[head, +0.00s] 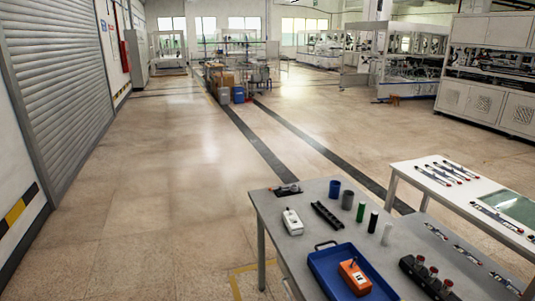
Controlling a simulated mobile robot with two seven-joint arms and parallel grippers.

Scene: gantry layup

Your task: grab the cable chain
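A short black strip, which looks like the cable chain (327,215), lies on the grey table (285,231) at the lower right of the head view. It lies at a slant between a white boxy device and a row of small cylinders. Its links are too small to make out clearly. Neither of my grippers is in view, and nothing touches the strip.
The white device (292,221), a dark tool (287,189), several cylinders (361,212), a blue tray (321,267) with an orange box (354,277), and a black rack (418,275) share the table. A white table (410,175) stands right. The left floor is clear.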

